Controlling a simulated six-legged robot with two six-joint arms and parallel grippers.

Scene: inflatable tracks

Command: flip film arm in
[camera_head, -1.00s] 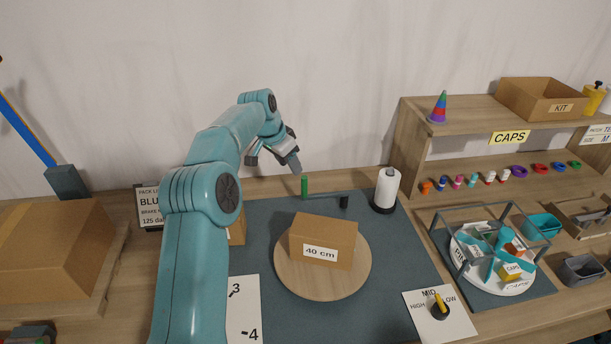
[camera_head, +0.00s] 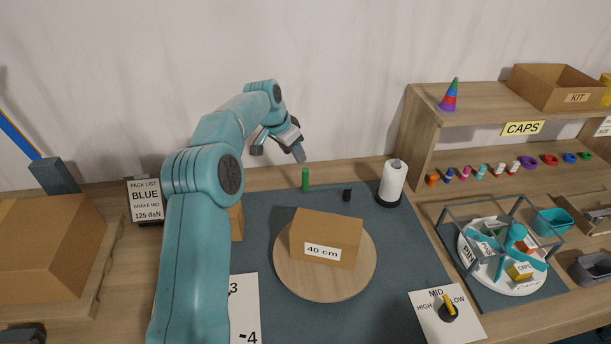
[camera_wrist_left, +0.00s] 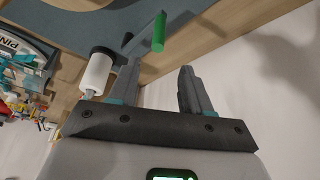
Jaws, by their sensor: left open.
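The film arm shows in the head view as a green upright post (camera_head: 305,179) and a black block (camera_head: 347,195) at the back of the dark mat. The bar between them is hard to make out there. In the left wrist view the green post (camera_wrist_left: 158,32) stands out past the fingers, with a grey bar beside it. The white film roll (camera_head: 392,183) stands upright on a black base to the right, and the wrist view shows it too (camera_wrist_left: 97,72). My left gripper (camera_head: 279,152) is open and empty, above and slightly left of the green post. My right gripper is not in view.
A carton (camera_head: 326,236) marked 40 cm sits on a round wooden turntable (camera_head: 300,287) in front. A brake dial (camera_head: 448,310) is at front right. A grey-framed carousel (camera_head: 464,247) and shelf unit (camera_head: 418,140) stand right. A large box (camera_head: 50,250) is at left.

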